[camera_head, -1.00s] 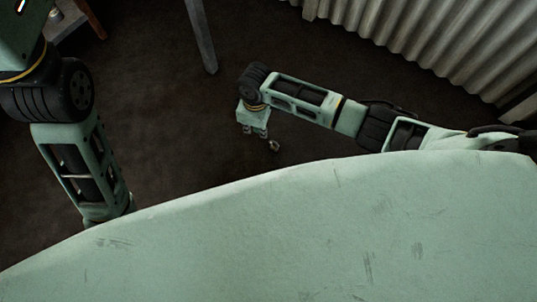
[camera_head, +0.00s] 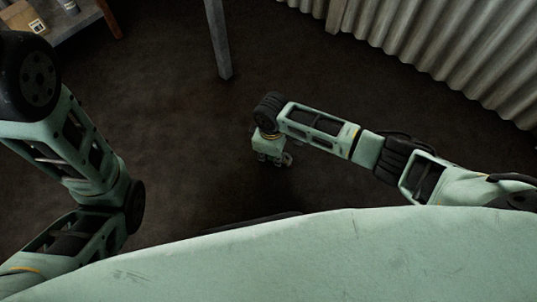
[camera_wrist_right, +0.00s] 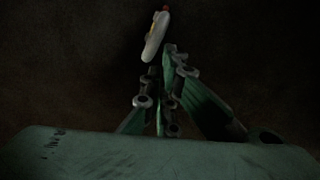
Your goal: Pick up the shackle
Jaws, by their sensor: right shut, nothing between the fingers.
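The shackle (camera_head: 288,159) is a small pale metal piece near the floor, just right of my right gripper in the head view. In the right wrist view the shackle (camera_wrist_right: 155,37) is a pale, elongated shape with a red spot at its top end, just beyond and left of the fingertips. My right gripper (camera_head: 273,160) points down, and in the right wrist view its fingers (camera_wrist_right: 168,52) are closed together with nothing between them. I cannot tell whether the fingertips touch the shackle. My left arm shows at the left, but its gripper is out of view.
Dark bare floor surrounds the right gripper, with free room on its left and far side. A grey post or leg (camera_head: 217,40) stands beyond it. A corrugated metal wall (camera_head: 440,50) runs along the upper right. A table (camera_head: 82,18) with small items is at upper left.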

